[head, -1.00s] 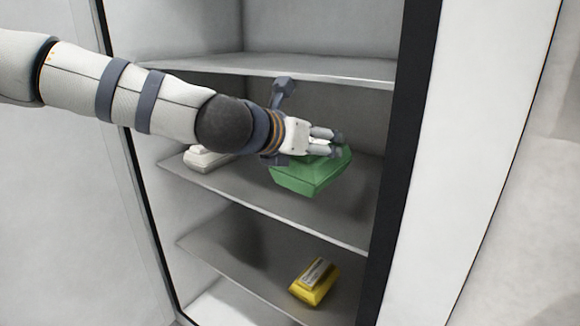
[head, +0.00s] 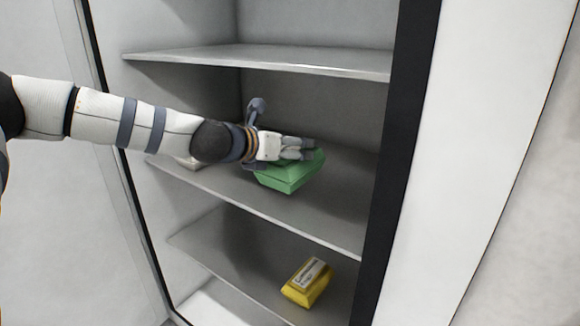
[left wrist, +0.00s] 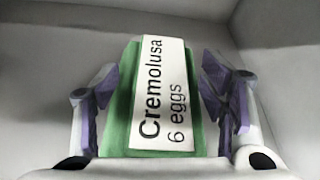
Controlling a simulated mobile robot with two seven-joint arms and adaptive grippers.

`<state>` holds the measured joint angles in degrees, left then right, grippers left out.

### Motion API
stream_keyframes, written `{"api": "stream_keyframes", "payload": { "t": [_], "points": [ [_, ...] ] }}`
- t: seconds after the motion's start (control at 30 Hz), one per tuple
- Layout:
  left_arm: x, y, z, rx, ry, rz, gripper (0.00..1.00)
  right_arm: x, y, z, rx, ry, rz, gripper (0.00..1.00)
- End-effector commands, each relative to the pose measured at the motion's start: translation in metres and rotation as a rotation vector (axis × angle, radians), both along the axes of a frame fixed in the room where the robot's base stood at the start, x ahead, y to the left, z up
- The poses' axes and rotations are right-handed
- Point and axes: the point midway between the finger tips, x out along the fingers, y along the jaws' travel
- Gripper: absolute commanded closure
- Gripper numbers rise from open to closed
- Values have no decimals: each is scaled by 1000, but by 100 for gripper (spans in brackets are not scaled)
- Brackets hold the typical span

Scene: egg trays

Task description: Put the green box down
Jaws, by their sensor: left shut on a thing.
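The green box (head: 286,178) is at the middle shelf of the cabinet in the head view. My left gripper (head: 308,148) is shut on it from above and the left. In the left wrist view the green box (left wrist: 122,110) lies between the two fingers of my left gripper (left wrist: 165,95), with a white label reading "Cremolusa 6 eggs". Whether the box's underside touches the shelf I cannot tell. My fingers hide part of its top. My right gripper is not in view.
A yellow box (head: 306,284) lies on the shelf below. An upper shelf (head: 270,62) runs above my gripper. The cabinet's dark right edge (head: 398,160) is to the right.

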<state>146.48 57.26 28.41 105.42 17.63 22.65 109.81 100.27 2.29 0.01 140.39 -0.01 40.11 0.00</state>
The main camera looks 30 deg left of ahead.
Motion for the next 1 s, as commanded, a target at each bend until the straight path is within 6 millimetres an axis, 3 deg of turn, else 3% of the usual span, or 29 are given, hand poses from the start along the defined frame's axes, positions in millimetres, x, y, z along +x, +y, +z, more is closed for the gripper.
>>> {"api": "stream_keyframes", "payload": {
  "t": [0.03, 0.3, 0.7, 0.73, 0.8, 1.0],
  "points": [
    [5, 2, -16, -2, 16, 2, 96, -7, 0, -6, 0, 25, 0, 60],
    [13, 7, -55, -2, 15, 0, 96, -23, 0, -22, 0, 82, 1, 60],
    [13, 7, -56, -2, 6, 0, 96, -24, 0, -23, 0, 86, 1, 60],
    [12, 7, -56, -1, 8, 0, 30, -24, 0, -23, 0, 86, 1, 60],
    [12, 7, -55, -1, 7, 0, 15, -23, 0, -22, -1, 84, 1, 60],
    [12, 7, -55, -2, 6, 0, 15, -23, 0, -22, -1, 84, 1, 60]
  ]
}}
